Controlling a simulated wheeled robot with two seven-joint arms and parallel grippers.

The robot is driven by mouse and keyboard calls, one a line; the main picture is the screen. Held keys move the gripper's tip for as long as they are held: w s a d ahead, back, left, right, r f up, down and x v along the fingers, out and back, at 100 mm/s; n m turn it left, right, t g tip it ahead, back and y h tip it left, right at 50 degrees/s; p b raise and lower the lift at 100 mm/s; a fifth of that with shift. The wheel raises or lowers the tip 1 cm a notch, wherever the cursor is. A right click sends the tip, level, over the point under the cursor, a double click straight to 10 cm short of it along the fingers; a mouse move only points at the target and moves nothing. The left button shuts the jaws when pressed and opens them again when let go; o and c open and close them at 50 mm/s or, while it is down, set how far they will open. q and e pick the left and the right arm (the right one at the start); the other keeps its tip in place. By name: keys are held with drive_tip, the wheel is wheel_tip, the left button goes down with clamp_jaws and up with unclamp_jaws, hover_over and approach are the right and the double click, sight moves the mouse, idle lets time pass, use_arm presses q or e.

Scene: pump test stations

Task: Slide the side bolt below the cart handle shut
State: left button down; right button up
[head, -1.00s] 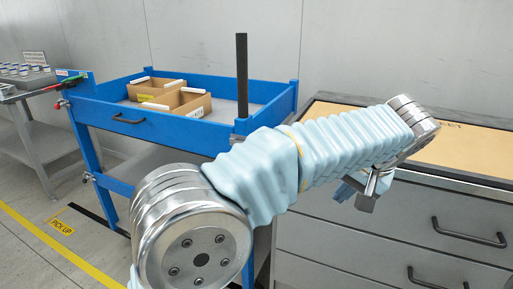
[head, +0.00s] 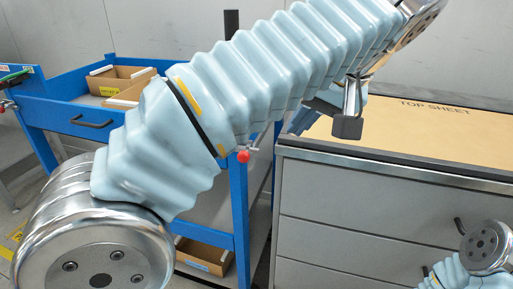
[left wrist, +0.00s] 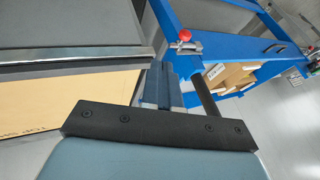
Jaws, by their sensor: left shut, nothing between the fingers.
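The side bolt's red knob (head: 243,156) shows on a small metal fitting at the near right corner of the blue cart (head: 239,215). In the left wrist view the red knob (left wrist: 185,35) sits on its metal fitting on the blue frame. I cannot tell the bolt's exact position. A black upright bar (head: 231,24) stands at that corner, its lower part hidden by my left arm. My left gripper (head: 347,126) is shut and empty, right of the bolt and apart from it, near the cabinet edge. My right gripper is out of view; part of my right arm shows low right.
A grey drawer cabinet (head: 352,200) with a tan top sheet (head: 430,128) stands close to the right of the cart. Cardboard boxes (head: 119,83) lie in the cart's tray, and another box (head: 204,256) is lower down. A dark drawer handle (head: 91,123) is on the cart's front.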

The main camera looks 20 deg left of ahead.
sight(258, 150)
use_arm(q)
drive_tip(key=b+x, duration=0.2)
drive_tip(key=x, duration=0.8)
drive_tip(key=shift+a+f, duration=0.1)
drive_tip(key=shift+f, duration=0.1)
drive_tip(key=shift+a+f, duration=0.15)
drive_tip(key=shift+a, duration=0.7)
drive_tip(key=shift+a+f, duration=0.1)
drive_tip(key=shift+a, duration=0.8)
drive_tip(key=shift+w+a+b, duration=0.1)
drive_tip(key=shift+a+b, duration=0.4)
drive_tip(key=shift+a, duration=1.8)
